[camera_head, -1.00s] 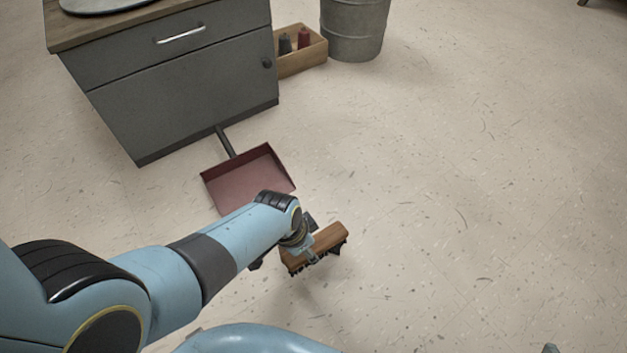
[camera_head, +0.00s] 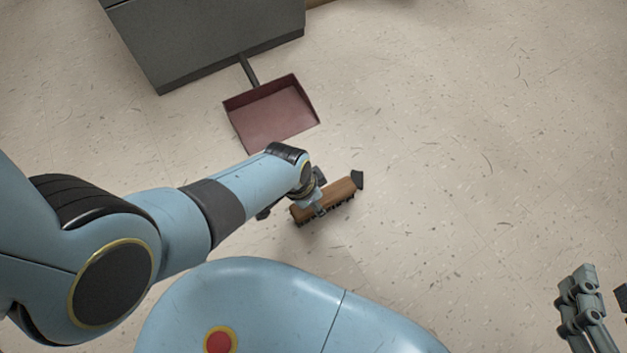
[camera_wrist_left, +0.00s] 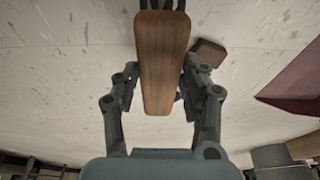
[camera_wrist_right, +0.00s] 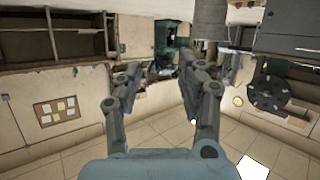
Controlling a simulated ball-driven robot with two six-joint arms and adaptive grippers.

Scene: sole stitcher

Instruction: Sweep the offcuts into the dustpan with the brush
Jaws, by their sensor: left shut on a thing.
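The brush has a wooden back (camera_head: 327,201) and dark bristles facing down. My left gripper (camera_head: 316,203) is shut on it, low over the floor; whether the bristles touch is unclear. The brush also shows in the left wrist view (camera_wrist_left: 162,60), between the fingers (camera_wrist_left: 158,92). A small dark offcut (camera_head: 357,179) lies by the brush's right end; a brown piece shows beside the brush in the left wrist view (camera_wrist_left: 208,52). The dark red dustpan (camera_head: 272,115) lies beyond the brush, its open side towards me. My right gripper (camera_head: 604,282) is open and empty.
A grey cabinet (camera_head: 205,40) stands behind the dustpan, whose dark handle (camera_head: 248,70) points to it. The speckled floor (camera_head: 470,130) to the right is clear. The right wrist view shows shelves (camera_wrist_right: 55,40) and the room, with nothing close between the fingers.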

